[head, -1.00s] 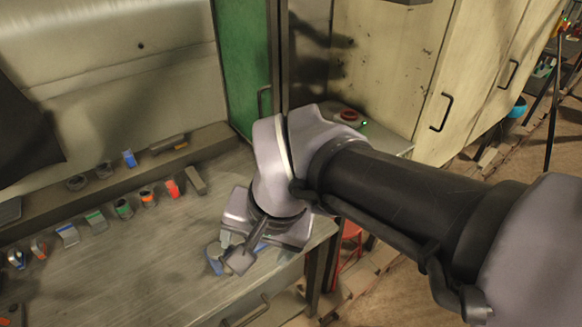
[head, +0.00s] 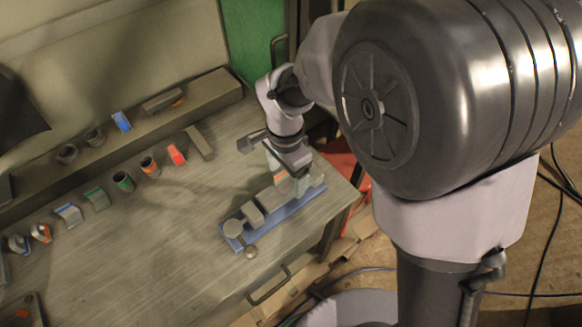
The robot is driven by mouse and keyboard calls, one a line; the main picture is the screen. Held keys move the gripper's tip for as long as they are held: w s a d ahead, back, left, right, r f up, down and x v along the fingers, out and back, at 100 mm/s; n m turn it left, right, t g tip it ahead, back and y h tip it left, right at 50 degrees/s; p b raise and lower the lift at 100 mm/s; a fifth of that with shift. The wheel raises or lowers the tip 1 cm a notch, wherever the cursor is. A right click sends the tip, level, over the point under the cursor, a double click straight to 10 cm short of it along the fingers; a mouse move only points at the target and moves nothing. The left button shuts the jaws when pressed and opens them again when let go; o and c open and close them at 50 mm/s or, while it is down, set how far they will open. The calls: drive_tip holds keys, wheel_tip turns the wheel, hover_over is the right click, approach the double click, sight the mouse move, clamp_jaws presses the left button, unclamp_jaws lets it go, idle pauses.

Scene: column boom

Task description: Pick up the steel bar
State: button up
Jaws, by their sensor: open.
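A plain grey block-shaped bar (head: 200,142), which looks like the steel bar, lies on the workbench at the right end of a row of small parts. A second grey bar (head: 163,101) with an orange patch lies on the raised ledge behind, so I cannot be sure which is meant. My gripper (head: 273,160) is open, to the right of the first bar and apart from it. It is over the far end of a grey fixture on a blue base (head: 235,243). The fingertips are partly hidden against the fixture.
A row of small coloured parts (head: 123,182) runs along the workbench (head: 150,250). A blue-marked part (head: 122,121) and dark rings stand on the ledge (head: 55,168). A green cabinet panel (head: 252,40) rises behind. The front middle of the bench is clear.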

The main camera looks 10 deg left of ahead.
sight(286, 185)
drive_tip(key=f, duration=0.2)
drive_tip(key=f+b, duration=0.1)
drive_tip(key=f, duration=0.1)
drive_tip(key=f+b, duration=0.1)
drive_tip(key=f, duration=0.1)
drive_tip(key=shift+w+a, duration=0.15)
drive_tip(key=shift+w, duration=0.25)
drive_tip(key=shift+r, duration=0.25)
drive_tip(key=shift+c, duration=0.5)
clamp_jaws()
